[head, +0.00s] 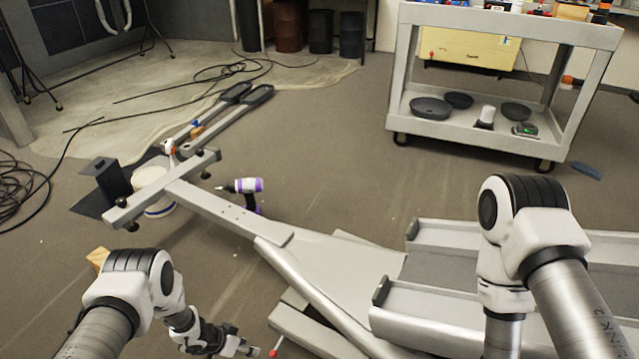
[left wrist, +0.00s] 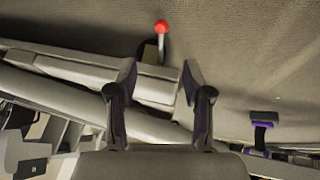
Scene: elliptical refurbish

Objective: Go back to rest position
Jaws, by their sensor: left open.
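My left gripper (head: 238,346) is low at the bottom of the head view, beside the grey elliptical frame (head: 335,262). In the left wrist view its two fingers (left wrist: 157,85) are spread apart with nothing between them. Beyond the fingertips is a small red-ended part (left wrist: 162,27), apart from them. It also shows in the head view (head: 275,347), just right of the gripper. My right arm comes in at the right of the head view, over the frame's rails. Its gripper is outside the picture.
A purple and white drill (head: 248,186) stands beside the frame's beam. A white bucket (head: 158,206) is under the crossbar. Two long pedal arms (head: 232,106) lie behind. A grey cart (head: 402,75) with dark bowls stands at the back right. Cables lie at left. The middle floor is clear.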

